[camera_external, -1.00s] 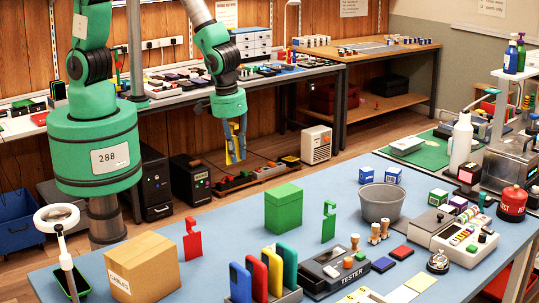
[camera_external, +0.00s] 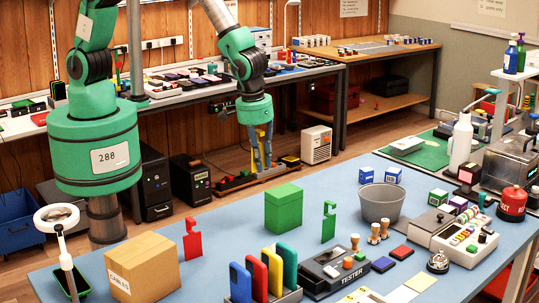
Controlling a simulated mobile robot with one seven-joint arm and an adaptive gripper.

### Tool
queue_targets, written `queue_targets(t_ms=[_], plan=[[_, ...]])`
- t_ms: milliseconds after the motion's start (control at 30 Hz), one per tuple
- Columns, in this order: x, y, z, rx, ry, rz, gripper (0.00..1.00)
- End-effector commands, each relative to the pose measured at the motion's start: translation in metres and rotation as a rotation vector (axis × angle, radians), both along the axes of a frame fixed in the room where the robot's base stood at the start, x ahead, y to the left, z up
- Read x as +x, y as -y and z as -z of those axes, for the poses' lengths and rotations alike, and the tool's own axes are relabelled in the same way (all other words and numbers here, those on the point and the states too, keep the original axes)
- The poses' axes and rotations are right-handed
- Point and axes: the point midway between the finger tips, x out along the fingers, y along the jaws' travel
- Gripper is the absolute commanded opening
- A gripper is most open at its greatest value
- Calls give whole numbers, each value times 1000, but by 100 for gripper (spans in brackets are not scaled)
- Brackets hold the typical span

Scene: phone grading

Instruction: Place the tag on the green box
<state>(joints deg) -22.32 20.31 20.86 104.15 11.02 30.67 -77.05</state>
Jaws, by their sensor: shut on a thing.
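The green box (camera_external: 284,208) stands closed on the blue table, its top bare. My gripper (camera_external: 262,160) hangs pointing down behind the box and a little to its left in the picture, apart from it. It is shut on a thin yellow thing (camera_external: 261,146), which looks like a tag; the fingers partly hide it. A red tag (camera_external: 193,240) stands upright on the table left of the box. A green tag (camera_external: 328,222) stands upright to its right.
A cardboard box (camera_external: 145,268) is at the front left of the blue table (camera_external: 215,240). A rack with several coloured phones (camera_external: 257,280) and a tester (camera_external: 333,268) are in front of the green box. A grey bowl (camera_external: 381,202) is to its right.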

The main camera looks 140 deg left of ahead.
Motion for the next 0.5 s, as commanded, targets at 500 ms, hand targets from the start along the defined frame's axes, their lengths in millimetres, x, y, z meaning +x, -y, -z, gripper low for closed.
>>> queue_targets(t_ms=[500], plan=[[65,-29,6,1,0,0,2]])
